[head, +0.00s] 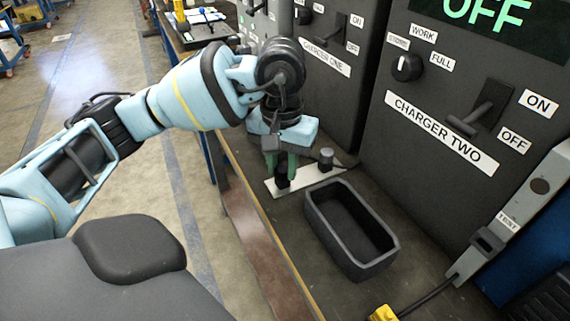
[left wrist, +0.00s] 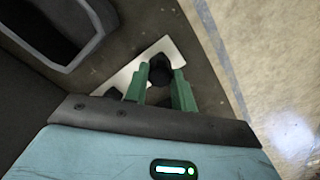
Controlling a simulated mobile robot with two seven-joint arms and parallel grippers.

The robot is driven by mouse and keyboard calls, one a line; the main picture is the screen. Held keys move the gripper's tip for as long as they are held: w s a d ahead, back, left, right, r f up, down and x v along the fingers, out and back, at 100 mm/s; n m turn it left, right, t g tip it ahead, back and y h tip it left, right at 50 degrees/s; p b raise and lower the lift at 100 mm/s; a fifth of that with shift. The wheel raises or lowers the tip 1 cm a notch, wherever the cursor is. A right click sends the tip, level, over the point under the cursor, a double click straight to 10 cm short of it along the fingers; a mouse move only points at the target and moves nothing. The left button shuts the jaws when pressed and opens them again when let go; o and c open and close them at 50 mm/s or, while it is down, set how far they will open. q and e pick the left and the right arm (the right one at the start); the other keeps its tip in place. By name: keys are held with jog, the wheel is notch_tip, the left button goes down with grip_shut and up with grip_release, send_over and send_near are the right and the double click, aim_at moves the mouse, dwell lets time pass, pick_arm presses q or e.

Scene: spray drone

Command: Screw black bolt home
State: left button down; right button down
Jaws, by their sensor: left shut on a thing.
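The black bolt (left wrist: 160,70) stands on a pale plate (left wrist: 137,68), between the green fingers of my left gripper (left wrist: 161,90) in the left wrist view. In the head view my left gripper (head: 281,168) points down over the left end of the plate (head: 308,178) and is shut on the bolt (head: 282,182). The fingers partly cover the bolt, and how deep it sits cannot be told. A second dark, knob-like piece (head: 326,158) stands at the other end of the plate. My right gripper is not in view.
An open dark bin (head: 315,212) sits on the bench just in front of the plate. Charger cabinets with levers, one marked CHARGER TWO (head: 440,130), rise behind and to the right. A yellow object (head: 383,313) with a black cable lies near the bench front.

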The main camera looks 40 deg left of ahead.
pick_arm(q)
jog(key=shift+m, duration=1)
jog(key=shift+b, duration=0.3)
jog(key=m+b, duration=0.2)
jog(key=m, duration=0.2)
jog(key=shift+f, duration=0.15)
jog(key=c, duration=1.1)
grip_release()
